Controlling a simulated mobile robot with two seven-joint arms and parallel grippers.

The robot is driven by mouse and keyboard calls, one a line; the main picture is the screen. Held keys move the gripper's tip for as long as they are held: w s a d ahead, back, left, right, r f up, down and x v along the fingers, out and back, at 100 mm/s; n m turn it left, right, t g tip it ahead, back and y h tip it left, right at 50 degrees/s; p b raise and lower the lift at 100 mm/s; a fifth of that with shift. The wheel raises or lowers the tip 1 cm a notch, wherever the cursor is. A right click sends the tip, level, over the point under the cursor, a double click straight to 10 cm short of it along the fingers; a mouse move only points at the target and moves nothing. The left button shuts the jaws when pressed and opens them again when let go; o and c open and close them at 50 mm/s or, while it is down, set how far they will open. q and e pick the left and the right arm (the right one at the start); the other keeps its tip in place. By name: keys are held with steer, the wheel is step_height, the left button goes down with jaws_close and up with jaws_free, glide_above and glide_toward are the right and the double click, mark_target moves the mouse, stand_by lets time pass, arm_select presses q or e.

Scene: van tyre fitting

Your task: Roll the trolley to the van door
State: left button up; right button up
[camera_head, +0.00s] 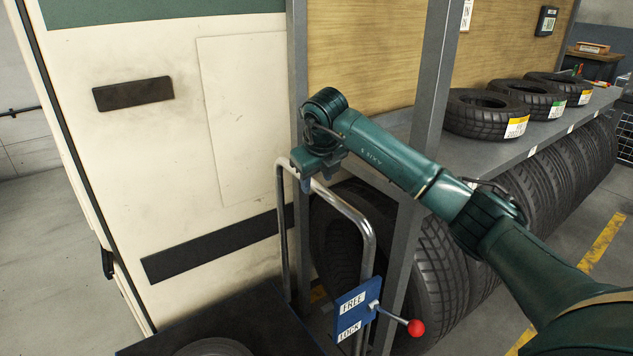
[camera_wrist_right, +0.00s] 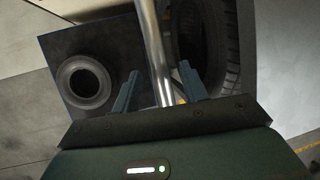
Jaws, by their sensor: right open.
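The trolley has a dark flat deck (camera_head: 250,325), a silver tube handle (camera_head: 362,225) and a blue FREE/LOCK plate (camera_head: 352,312). A lever with a red knob (camera_head: 416,327) sticks out right and slightly down from the plate. A tyre (camera_wrist_right: 83,85) lies on the deck. My right gripper (camera_head: 305,176) is at the top of the handle. In the right wrist view its fingers (camera_wrist_right: 158,85) are apart, with the handle tube (camera_wrist_right: 150,35) between them. The cream van side (camera_head: 200,120) stands left of the trolley; I cannot make out its door opening. My left gripper is out of view.
A grey rack post (camera_head: 428,130) stands just right of the handle. Upright tyres (camera_head: 430,260) fill the rack's lower level, and several tyres (camera_head: 486,112) lie on its shelf. Bare floor (camera_head: 50,260) shows at the far left.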

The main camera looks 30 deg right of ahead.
steer(key=shift+w+f, duration=0.25)
steer(key=shift+f, duration=0.3)
jaws_close()
